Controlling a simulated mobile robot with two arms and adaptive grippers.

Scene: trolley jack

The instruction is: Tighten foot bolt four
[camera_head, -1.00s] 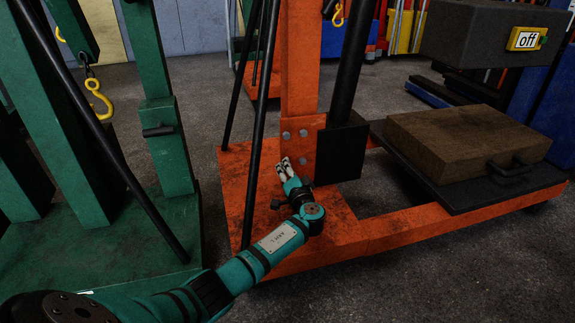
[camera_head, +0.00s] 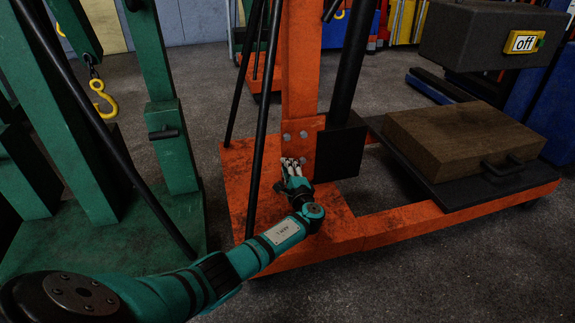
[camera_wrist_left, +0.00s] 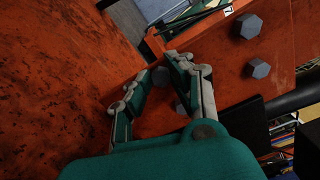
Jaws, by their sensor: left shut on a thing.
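My left gripper (camera_head: 292,164) reaches the lower part of the orange jack's upright plate, at the lower bolts. In the left wrist view its fingertips (camera_wrist_left: 161,73) close around a grey hex bolt (camera_wrist_left: 160,76), which the fingers partly cover. Another bolt (camera_wrist_left: 181,109) shows partly behind one finger. Two more hex bolts, one (camera_wrist_left: 249,26) and another (camera_wrist_left: 258,68), stand clear of the gripper; they are the upper pair (camera_head: 287,138) in the head view. My right gripper is not in view.
The orange base (camera_head: 235,185) lies below the gripper. A thin black bar (camera_head: 262,130) rises just left of it. A black box (camera_head: 340,150) is close on its right. A green frame (camera_head: 175,150) stands left; a wooden block (camera_head: 465,138) rests on a black tray at right.

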